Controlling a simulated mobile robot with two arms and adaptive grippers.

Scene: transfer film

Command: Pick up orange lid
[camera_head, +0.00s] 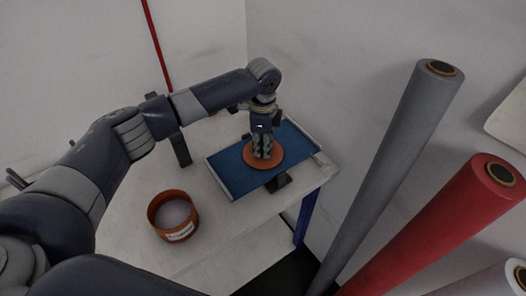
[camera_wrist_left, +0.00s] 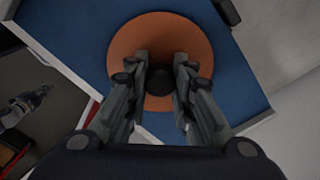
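The orange lid (camera_head: 277,162) is a flat round disc lying on the blue surface of a tray (camera_head: 231,175) on the table. It also shows in the left wrist view (camera_wrist_left: 165,24), with a dark knob (camera_wrist_left: 162,80) at its middle. My left gripper (camera_head: 262,154) points down over the lid. In the left wrist view its two fingers (camera_wrist_left: 162,66) stand either side of the knob, close to it. Whether they touch the knob, I cannot tell. The fingers hide part of the lid. My right gripper is not in view.
An open orange round container (camera_head: 155,215) with a white label stands at the table's front left. Tall grey (camera_head: 397,150) and red (camera_head: 440,226) rolls lean at the right. White walls rise behind the table. Bare table lies between container and tray.

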